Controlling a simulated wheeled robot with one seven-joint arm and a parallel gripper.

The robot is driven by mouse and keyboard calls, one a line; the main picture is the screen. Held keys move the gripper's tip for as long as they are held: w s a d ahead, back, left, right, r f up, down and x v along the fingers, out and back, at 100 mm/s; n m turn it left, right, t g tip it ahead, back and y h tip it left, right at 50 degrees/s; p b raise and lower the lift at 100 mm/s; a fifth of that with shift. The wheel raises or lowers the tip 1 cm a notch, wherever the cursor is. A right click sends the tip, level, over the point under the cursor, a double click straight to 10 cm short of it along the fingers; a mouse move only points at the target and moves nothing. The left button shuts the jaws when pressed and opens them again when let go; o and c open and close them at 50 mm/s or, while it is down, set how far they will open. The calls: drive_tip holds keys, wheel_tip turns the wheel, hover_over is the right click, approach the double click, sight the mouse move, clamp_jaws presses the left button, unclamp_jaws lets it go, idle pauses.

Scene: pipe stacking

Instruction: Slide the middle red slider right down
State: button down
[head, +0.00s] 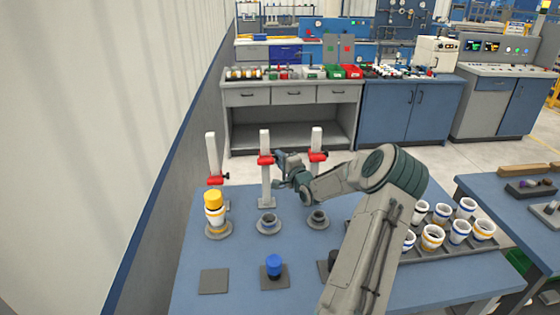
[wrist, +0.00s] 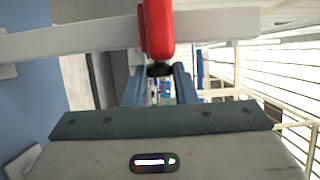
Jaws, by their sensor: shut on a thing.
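The middle red slider (head: 265,160) sits partway up the middle white post (head: 265,184), with bare post above and below it. My gripper (head: 279,157) is at its right side, shut on its dark knob. In the wrist view the red slider (wrist: 158,30) crosses the white post (wrist: 90,36), and its black knob (wrist: 159,69) lies between my two fingers (wrist: 158,88). The left red slider (head: 215,180) and the right red slider (head: 318,156) are on their own posts. My arm hides part of the right post's lower area.
Below the posts are a yellow-topped stack (head: 215,213), a middle round holder (head: 268,224) and a right round holder (head: 317,219). A blue cylinder (head: 273,264) and a grey square plate (head: 213,281) are nearer. A tray of striped cups (head: 459,254) is right of my arm.

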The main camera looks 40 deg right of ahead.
wheel_tip(320, 180, down, 10)
drive_tip(key=b, duration=0.6)
drive_tip(key=shift+s+a+f, duration=0.1)
drive_tip(key=c, duration=1.2)
unclamp_jaws()
drive_tip(key=shift+r, duration=0.25)
drive_tip(key=s, duration=0.4)
drive_tip(key=s+a, duration=0.1)
drive_tip(key=s, duration=0.4)
drive_tip(key=s+a+b, duration=0.1)
drive_tip(key=s, duration=0.3)
drive_tip(key=shift+s, duration=0.25)
